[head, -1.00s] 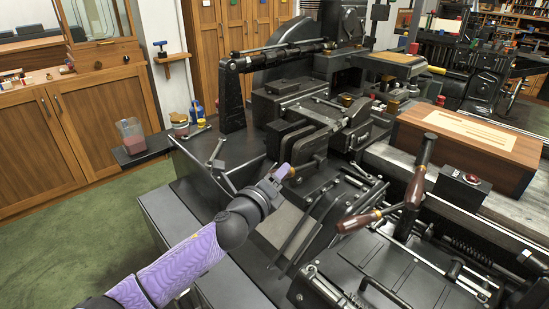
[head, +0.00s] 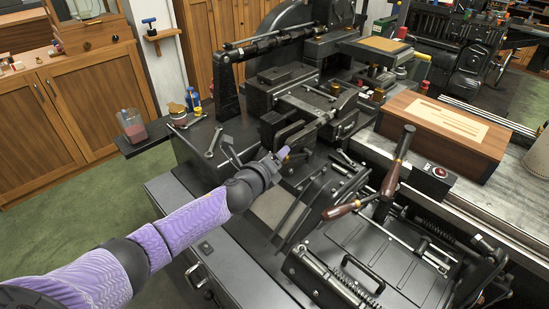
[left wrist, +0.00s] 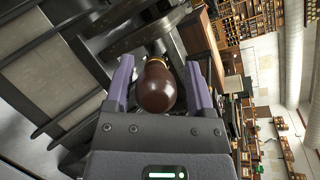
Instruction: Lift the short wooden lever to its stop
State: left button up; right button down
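A brown wooden knob handle (left wrist: 157,88) with a brass collar shows large in the left wrist view. It sits between the two purple fingers of my left gripper (left wrist: 158,82). A gap shows on each side of the knob, so the fingers are open around it and not clamped. In the head view my left gripper (head: 281,155) is at the front of the black machine, and its fingers largely hide this short lever. My right gripper is out of view.
Two longer wooden-handled levers (head: 341,210) (head: 405,141) stand to the right of my gripper. A wooden box (head: 445,130) and a red button box (head: 432,178) are further right.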

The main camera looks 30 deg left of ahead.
pick_arm(q)
jog(key=shift+o, duration=0.2)
jog(key=shift+s, duration=0.15)
jog(key=p+v, duration=0.2)
jog(key=v, duration=0.7)
jog(key=shift+s, duration=0.35)
